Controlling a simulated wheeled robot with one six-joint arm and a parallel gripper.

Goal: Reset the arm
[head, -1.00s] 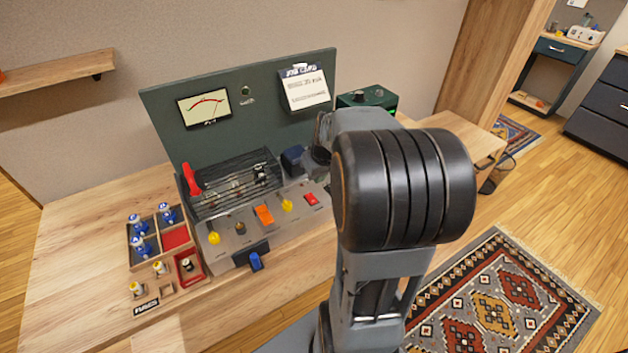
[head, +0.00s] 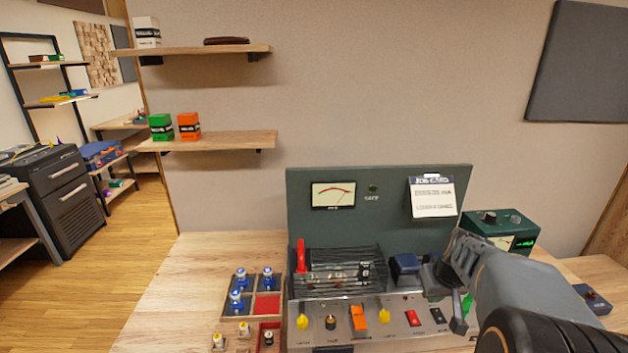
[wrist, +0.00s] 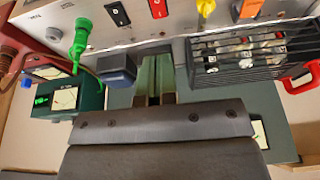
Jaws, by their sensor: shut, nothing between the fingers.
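My arm reaches in from the lower right of the head view. My gripper (head: 452,290) is at the right part of the amp test panel (head: 300,215), in front of its green back board. In the wrist view my gripper (wrist: 154,98) shows its two fingers close together, with nothing between them. A dark blue block (wrist: 117,70) is beside the fingers there; it also shows in the head view (head: 404,264). A green-handled probe (wrist: 81,38) stands on the other side of that block.
A wire cage (head: 335,272) and a row of knobs and switches (head: 360,317) fill the panel. A parts tray (head: 238,310) sits at its left. A green meter box (head: 503,228) stands at the right. Wall shelves (head: 220,140) are at upper left.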

